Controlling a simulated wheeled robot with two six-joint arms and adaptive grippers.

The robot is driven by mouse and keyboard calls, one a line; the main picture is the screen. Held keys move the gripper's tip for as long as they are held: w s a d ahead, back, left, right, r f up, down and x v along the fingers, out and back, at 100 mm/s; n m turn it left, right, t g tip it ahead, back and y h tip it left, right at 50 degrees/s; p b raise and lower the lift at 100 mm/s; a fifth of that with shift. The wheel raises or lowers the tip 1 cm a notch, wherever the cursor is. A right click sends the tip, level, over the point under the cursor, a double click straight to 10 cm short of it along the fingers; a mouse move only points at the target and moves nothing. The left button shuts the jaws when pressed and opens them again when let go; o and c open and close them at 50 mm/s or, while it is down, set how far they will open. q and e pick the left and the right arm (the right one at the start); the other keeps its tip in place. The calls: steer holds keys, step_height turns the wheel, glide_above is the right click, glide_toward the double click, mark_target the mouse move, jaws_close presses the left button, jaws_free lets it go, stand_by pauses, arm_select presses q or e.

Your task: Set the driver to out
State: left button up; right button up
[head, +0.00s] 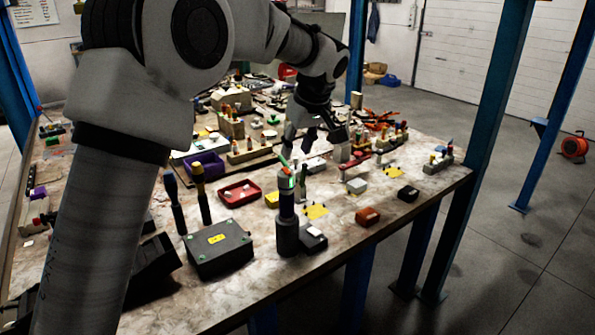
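A dark upright cylinder with a grey top and a small green light (287,217) stands near the front edge of the table; it looks like the driver. Its direction setting is too small to read. My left gripper (316,152) points down above the middle of the table, behind and to the right of the cylinder's top. Its two fingers are spread apart, and I see nothing held between them. A red-and-green piece shows beside the cylinder's top, and I cannot tell if it belongs to it. My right gripper is not in view.
A dark box with a yellow label (219,247) sits left of the cylinder, near two upright hand tools (203,195). A red tray (240,193), a purple bin (204,165) and small blocks crowd the table. The front right corner is clearer. Blue posts (487,130) stand beyond.

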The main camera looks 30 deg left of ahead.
mark_target(287, 170)
arm_select(q)
steer(key=x, duration=0.3)
steer(key=a+p+x, duration=0.1)
steer(key=x, duration=0.2)
steer(key=shift+w+r, duration=0.1)
steer(key=shift+r, duration=0.1)
steer(key=shift+f, duration=0.3)
jaws_close()
